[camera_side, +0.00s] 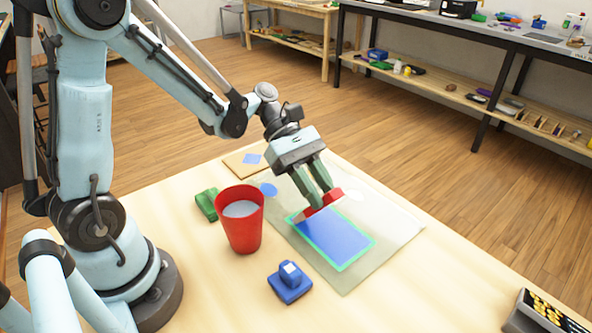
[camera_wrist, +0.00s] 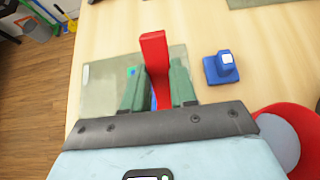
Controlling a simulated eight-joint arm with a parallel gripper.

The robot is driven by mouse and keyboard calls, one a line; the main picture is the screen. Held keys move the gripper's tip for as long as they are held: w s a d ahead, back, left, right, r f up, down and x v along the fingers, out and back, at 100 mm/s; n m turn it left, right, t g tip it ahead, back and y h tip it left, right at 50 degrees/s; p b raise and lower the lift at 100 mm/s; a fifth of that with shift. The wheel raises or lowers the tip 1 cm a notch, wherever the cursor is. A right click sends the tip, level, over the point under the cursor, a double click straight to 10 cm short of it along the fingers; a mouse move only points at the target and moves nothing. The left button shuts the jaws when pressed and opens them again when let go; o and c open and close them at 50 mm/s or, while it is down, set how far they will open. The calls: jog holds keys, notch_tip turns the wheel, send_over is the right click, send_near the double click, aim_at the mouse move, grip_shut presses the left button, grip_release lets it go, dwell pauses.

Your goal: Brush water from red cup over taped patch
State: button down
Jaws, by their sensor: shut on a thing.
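My gripper (camera_side: 316,196) is shut on a red-handled brush (camera_side: 331,196), holding it tilted over the far-left edge of the taped patch. The patch (camera_side: 338,238) is a blue rectangle with a green tape border on a pale sheet (camera_side: 345,283). I cannot tell whether the brush touches it. In the wrist view the red brush (camera_wrist: 153,48) sticks out between the green fingers (camera_wrist: 157,92), which hide most of the patch. The red cup (camera_side: 243,232) stands upright left of the patch with bluish water (camera_side: 240,209) inside. Its edge also shows in the wrist view (camera_wrist: 309,128).
A blue block with a white top (camera_side: 290,284) sits in front of the cup. A green block (camera_side: 206,204) lies behind it. A small wooden board (camera_side: 238,166) lies at the back. A dark device with yellow buttons (camera_side: 540,316) is at front right.

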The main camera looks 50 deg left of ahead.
aim_at(333, 201)
jog(key=shift+d, duration=0.2)
dwell(0.3)
jog(key=shift+d, duration=1.65)
jog(key=shift+d, duration=0.15)
jog(key=shift+d, duration=1.45)
jog(key=shift+d, duration=0.1)
jog(key=shift+d, duration=1.55)
jog(key=shift+d, duration=0.1)
jog(key=shift+d, duration=1.55)
